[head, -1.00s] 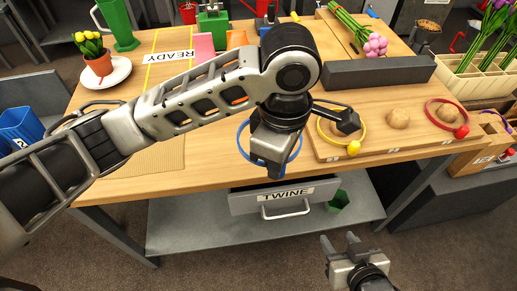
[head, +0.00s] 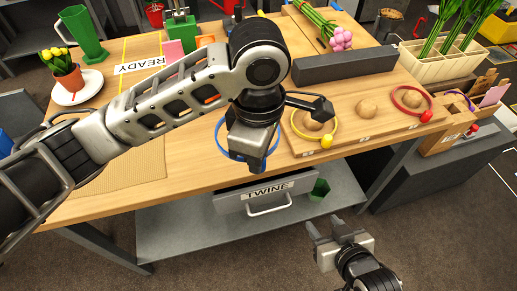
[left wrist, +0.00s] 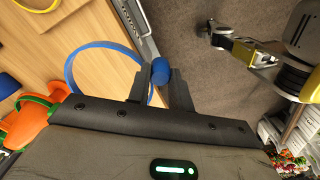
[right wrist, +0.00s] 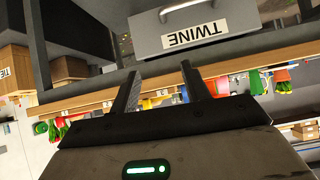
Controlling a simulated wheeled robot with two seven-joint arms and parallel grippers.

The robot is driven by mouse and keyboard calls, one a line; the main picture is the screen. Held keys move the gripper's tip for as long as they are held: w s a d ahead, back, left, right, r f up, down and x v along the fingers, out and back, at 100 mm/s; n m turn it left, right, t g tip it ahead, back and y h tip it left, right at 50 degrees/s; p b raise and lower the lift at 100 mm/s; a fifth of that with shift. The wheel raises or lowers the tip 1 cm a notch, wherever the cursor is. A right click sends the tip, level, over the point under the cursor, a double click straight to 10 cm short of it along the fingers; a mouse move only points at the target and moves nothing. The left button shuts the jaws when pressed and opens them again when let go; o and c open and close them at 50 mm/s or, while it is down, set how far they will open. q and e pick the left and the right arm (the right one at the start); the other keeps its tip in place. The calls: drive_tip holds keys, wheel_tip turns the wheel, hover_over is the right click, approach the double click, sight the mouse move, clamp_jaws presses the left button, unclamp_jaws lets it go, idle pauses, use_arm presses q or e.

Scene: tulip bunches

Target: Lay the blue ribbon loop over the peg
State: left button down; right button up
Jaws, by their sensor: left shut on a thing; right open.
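Rounded wooden pegs stand in a row on a wooden board (head: 345,139). The middle peg (head: 367,107) is bare, right of my left gripper. My right gripper (head: 325,226) is open and empty, low in front of the table.
A yellow loop (head: 327,142) surrounds the left peg and a red loop (head: 425,115) the right one. A dark grey block (head: 345,65) stands behind the board. The TWINE drawer (head: 230,202) is below the tabletop. A potted tulip plant (head: 68,74) stands at left.

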use_arm(q)
drive_tip(key=shift+r, duration=0.85)
